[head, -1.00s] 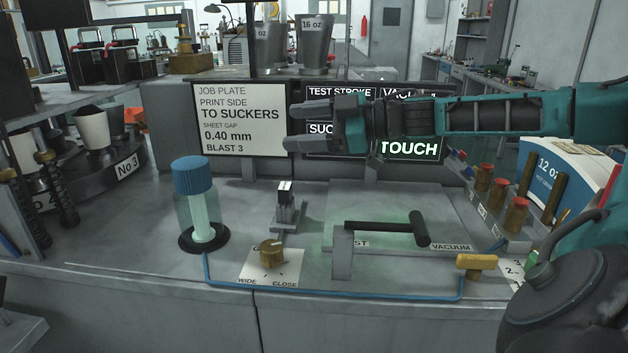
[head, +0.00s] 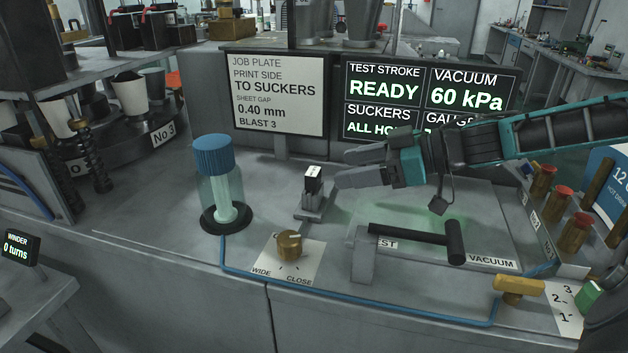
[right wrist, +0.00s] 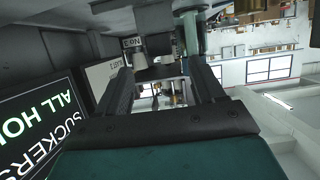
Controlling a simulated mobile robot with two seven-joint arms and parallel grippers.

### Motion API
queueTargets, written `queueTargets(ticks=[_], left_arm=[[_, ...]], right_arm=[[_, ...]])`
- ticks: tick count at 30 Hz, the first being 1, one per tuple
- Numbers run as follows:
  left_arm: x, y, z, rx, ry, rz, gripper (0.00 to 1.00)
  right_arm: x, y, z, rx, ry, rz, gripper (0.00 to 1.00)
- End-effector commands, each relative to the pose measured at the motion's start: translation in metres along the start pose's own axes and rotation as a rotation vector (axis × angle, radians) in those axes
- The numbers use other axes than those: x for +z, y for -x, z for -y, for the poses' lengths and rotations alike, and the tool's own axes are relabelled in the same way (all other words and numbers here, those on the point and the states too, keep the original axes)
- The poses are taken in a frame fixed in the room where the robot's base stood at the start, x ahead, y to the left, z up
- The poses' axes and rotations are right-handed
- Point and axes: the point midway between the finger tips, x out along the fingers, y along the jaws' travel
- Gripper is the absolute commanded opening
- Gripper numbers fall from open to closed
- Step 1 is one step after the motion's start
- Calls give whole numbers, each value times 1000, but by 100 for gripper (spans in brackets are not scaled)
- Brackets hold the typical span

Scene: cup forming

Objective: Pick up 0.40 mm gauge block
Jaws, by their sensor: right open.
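A small dark block with a white face (head: 313,178), which appears to be the gauge block, stands upright in a small grey stand (head: 313,205) on the bench. Its marking is too small to read. My right gripper (head: 345,169) is open, just right of the block, with its fingers pointing left toward it; it appears apart from the block. In the right wrist view the two dark fingers of the right gripper (right wrist: 163,85) are spread. I cannot tell the block clearly between them there. My left gripper is not in view.
A blue-capped clear cylinder (head: 222,190) stands left of the stand, and a brass knob (head: 289,245) is in front. A black-handled lever (head: 415,235) lies to the right. The job plate (head: 278,95) and display (head: 430,100) rise behind. Bare bench lies around the stand.

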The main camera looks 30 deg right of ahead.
Motion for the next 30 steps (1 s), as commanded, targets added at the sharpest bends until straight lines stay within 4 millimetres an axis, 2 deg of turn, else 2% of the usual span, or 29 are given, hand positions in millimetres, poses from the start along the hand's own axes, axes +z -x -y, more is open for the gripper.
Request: queueTargets(ticks=[6,14,30], left_arm=[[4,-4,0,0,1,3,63],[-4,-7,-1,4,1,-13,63],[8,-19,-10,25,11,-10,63]], right_arm=[[2,-20,0,-2,0,3,68],[0,-27,0,1,1,0,68],[2,-62,0,1,1,4,68]])
